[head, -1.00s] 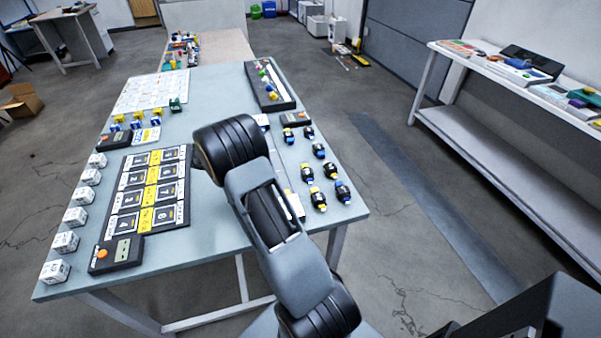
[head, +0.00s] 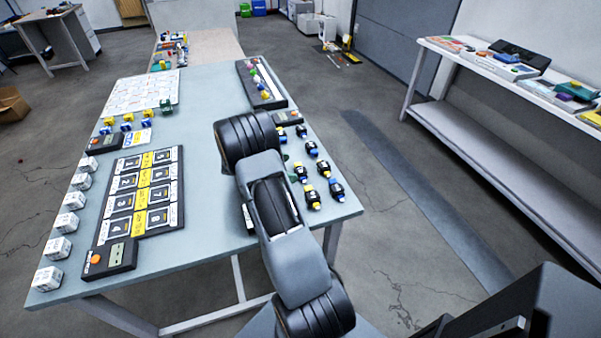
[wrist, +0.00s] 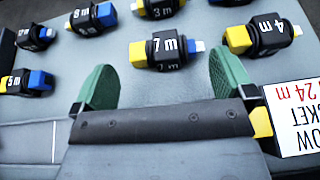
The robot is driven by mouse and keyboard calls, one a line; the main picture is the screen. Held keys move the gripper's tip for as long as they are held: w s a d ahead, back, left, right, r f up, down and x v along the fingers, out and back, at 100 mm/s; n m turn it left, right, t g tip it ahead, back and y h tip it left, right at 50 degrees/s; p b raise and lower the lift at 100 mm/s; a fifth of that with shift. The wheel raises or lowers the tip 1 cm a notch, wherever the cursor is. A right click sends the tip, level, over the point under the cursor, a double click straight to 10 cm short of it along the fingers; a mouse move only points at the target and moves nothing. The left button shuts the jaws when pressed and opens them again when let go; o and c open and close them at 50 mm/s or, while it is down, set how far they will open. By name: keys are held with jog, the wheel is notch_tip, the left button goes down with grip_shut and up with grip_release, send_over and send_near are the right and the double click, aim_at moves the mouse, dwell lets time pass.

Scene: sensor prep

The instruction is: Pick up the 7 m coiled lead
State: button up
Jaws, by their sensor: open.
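In the head view my arm hides most of the gripper, and the lead labels are too small to read.
Several similar leads lie close around, including the 4 m lead (wrist: 267,36) at right in the wrist view. A white printed card (wrist: 295,110) is right of the gripper. In the head view, a black numbered board (head: 142,192) and white cubes (head: 63,222) occupy the table's left.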

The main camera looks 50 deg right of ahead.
aim_at(299, 169)
jog(key=x, duration=0.3)
jog(key=shift+s+d+f, duration=0.1)
jog(key=shift+s+d, duration=0.15)
jog(key=shift+s, duration=0.05)
jog(key=c, duration=0.8)
